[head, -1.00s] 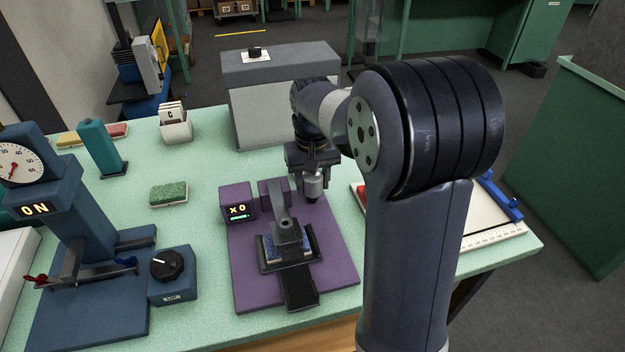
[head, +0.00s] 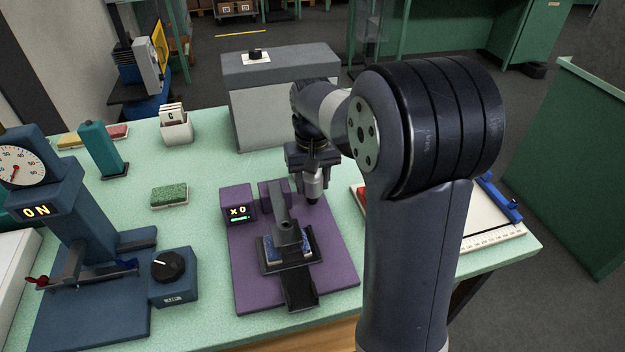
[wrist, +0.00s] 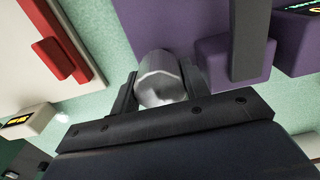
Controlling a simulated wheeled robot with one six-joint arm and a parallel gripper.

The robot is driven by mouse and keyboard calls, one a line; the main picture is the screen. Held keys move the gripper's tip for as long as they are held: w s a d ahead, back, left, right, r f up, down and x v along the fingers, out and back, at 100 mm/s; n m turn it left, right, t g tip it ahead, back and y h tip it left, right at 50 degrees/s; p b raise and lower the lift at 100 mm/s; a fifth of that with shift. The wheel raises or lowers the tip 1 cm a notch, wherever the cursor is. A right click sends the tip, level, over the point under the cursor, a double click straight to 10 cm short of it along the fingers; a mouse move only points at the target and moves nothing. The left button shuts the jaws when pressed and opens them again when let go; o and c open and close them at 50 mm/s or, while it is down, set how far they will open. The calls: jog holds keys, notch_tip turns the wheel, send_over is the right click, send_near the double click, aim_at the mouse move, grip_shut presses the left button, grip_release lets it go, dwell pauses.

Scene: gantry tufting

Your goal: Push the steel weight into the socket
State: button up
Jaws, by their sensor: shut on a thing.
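The steel weight (head: 314,184) is a short grey metal cylinder. My gripper (head: 313,170) is shut on it, with one dark finger on each side, as the wrist view shows (wrist: 160,88). In the head view the weight hangs below my gripper, over or just behind the back right part of a purple press base (head: 335,262). A dark end shows under the weight; I cannot tell whether it touches anything. The press has a grey arm (head: 283,208) over a blue pad on a dark holder. I cannot make out the socket for certain.
A purple box with a lit display (head: 238,212) stands left of the press arm. A blue machine with a dial (head: 22,166) and a knob box (head: 172,274) are at the left. A green sponge (head: 169,196) lies between. A white board (head: 484,222) is at the right.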

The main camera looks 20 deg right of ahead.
jog(key=shift+r+p, duration=0.55)
jog(key=shift+r, duration=0.2)
jog(key=shift+r+p, duration=0.8)
jog(key=shift+r, duration=0.05)
